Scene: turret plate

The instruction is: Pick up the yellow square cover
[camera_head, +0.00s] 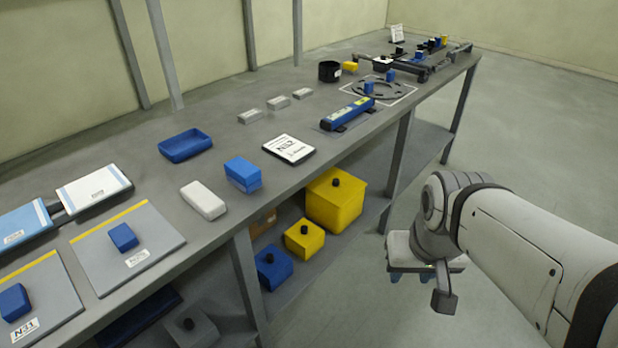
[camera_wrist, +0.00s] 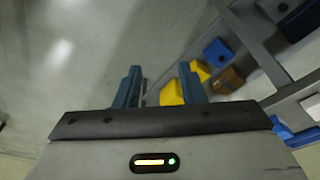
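Two yellow square covers with black knobs sit on the lower shelf: a large one (camera_head: 335,203) and a smaller one (camera_head: 304,240) to its left and nearer. I cannot tell from the frames which one the task names. In the wrist view, the large yellow one (camera_wrist: 172,92) shows partly between my fingers, and the smaller one (camera_wrist: 201,70) shows partly behind the right finger. My gripper (camera_wrist: 160,78) is open and empty. In the head view my gripper (camera_head: 410,276) hangs beside the table, over the floor, right of the shelf and apart from the covers.
A blue cover (camera_head: 273,268) and a grey one (camera_head: 192,326) share the lower shelf, with a brown box (camera_head: 263,222) behind. Table legs (camera_head: 398,165) and the tabletop (camera_head: 240,195) above bound the shelf. Floor at right is clear.

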